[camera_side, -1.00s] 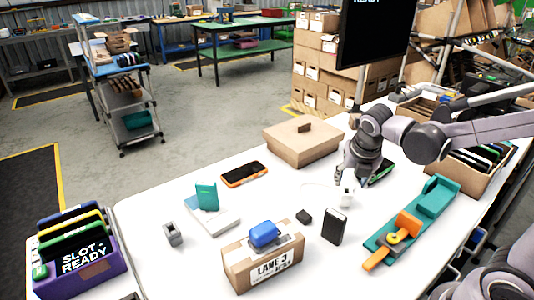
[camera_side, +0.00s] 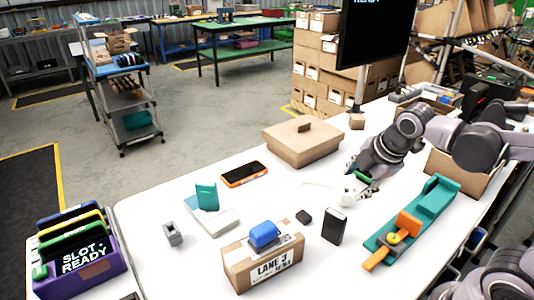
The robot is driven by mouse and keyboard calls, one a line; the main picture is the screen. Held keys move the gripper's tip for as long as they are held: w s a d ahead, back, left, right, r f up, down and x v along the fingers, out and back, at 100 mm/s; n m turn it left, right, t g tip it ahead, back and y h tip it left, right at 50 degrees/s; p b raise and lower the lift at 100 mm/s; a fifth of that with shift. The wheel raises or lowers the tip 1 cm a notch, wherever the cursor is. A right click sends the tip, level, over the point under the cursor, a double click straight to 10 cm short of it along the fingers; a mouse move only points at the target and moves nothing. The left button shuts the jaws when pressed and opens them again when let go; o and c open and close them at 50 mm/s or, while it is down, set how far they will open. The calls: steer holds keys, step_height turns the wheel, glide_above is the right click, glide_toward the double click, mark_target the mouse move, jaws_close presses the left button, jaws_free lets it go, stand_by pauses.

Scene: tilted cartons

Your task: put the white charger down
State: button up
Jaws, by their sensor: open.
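The white charger (camera_side: 348,195) is a small white block on the white table, with a thin pale cable running left from it. My gripper (camera_side: 361,187) is open, just above and to the right of the charger. Its fingers partly overlap the charger's right side in this view, so I cannot tell whether they touch it. A green patch (camera_side: 363,177) shows beside the fingers; most of that thing is hidden by my gripper.
A black upright block (camera_side: 334,226) and a small dark cube (camera_side: 304,216) stand in front. A teal fixture (camera_side: 432,206) lies to the right. A lidded carton (camera_side: 300,146) stands behind, an orange-edged phone (camera_side: 244,174) to the left. Table between phone and charger is mostly clear.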

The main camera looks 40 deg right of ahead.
steer(key=s+a+m, duration=0.1)
steer(key=m, duration=0.3)
steer(key=a+m+t+y, duration=0.1)
steer(key=m, duration=0.4)
steer(key=s+m+t, duration=0.1)
steer(key=m, duration=0.4)
steer(key=shift+s+a+f+y, duration=0.1)
steer(key=shift+s+a+y, duration=0.2)
steer(key=shift+a, duration=0.1)
